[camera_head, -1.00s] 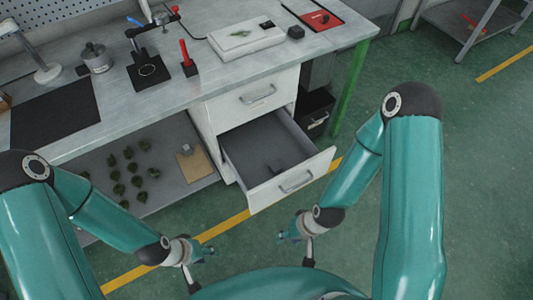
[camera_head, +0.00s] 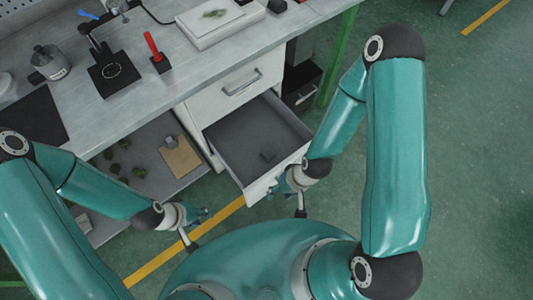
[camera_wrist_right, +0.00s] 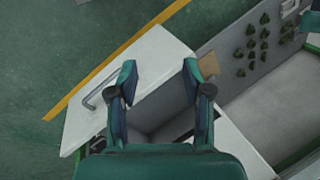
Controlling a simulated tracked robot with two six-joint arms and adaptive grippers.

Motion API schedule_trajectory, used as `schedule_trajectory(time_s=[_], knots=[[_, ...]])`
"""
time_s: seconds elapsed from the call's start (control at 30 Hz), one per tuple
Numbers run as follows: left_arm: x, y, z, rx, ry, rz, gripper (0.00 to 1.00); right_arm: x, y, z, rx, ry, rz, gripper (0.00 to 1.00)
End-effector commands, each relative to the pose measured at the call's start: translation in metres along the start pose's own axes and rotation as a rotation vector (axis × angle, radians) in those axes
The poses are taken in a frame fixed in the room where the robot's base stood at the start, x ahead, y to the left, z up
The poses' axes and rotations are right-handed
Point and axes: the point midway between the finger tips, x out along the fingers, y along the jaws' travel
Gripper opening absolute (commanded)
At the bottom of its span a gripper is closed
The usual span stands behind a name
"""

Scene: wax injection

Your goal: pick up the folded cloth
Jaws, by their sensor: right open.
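I cannot pick out the folded cloth with certainty. A small dark grey item (camera_head: 267,156) lies in the open drawer (camera_head: 240,135) in the head view; it is too small to tell what it is. My right gripper (camera_head: 281,186) appears in front of the drawer's white front in the head view. In the wrist view the right gripper (camera_wrist_right: 160,76) is open and empty, with the drawer front (camera_wrist_right: 135,62) and interior behind its fingers. My left gripper (camera_head: 203,214) hangs left of the drawer, over the floor; its jaws are too small to read.
The workbench (camera_head: 185,75) holds a white box (camera_head: 222,24), a red-handled tool (camera_head: 152,45) and a metal pot (camera_head: 50,62). The lower shelf (camera_head: 150,180) carries a tan sheet (camera_head: 181,158) and several green pieces. Floor at the right is clear.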

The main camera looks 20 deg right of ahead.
Motion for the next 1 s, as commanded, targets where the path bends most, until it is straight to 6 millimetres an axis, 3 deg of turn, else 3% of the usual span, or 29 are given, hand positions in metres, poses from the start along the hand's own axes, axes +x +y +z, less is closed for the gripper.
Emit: schedule_trajectory(time_s=[0.03, 0.13, 0.23, 0.33, 0.47, 0.5, 0.7, 0.83, 1.0], knots=[[0.0, 0.0, 0.0, 0.0, 0.0, 0.0, 0.4, 0.0, 0.0, 0.0, -0.004, -0.007, -0.001, 0.63], [0.001, 0.0, 0.0, 0.0, 0.0, 0.0, 0.4, 0.001, 0.001, 0.003, -0.023, -0.049, -0.005, 0.8], [0.005, -0.002, 0.0, 0.0, 0.001, 0.0, 0.4, 0.006, 0.003, 0.001, -0.066, -0.117, -0.011, 0.81], [0.02, -0.007, -0.001, 0.0, 0.001, 0.0, 0.4, 0.021, 0.008, -0.02, -0.151, -0.188, -0.007, 0.81], [0.063, -0.023, -0.001, 0.0, 0.001, 0.0, 0.4, 0.052, 0.03, -0.083, -0.31, -0.25, 0.059, 0.81], [0.081, -0.029, -0.001, 0.0, 0.001, 0.0, 0.4, 0.061, 0.038, -0.107, -0.357, -0.256, 0.092, 0.81], [0.155, -0.056, -0.001, 0.0, 0.0, 0.0, 0.4, 0.083, 0.057, -0.207, -0.501, -0.212, 0.248, 0.81], [0.193, -0.07, -0.002, 0.0, 0.0, 0.0, 0.4, 0.094, 0.057, -0.246, -0.547, -0.159, 0.309, 0.81], [0.223, -0.081, -0.002, 0.0, 0.001, 0.0, 0.4, 0.107, 0.05, -0.27, -0.58, -0.11, 0.337, 0.81]])
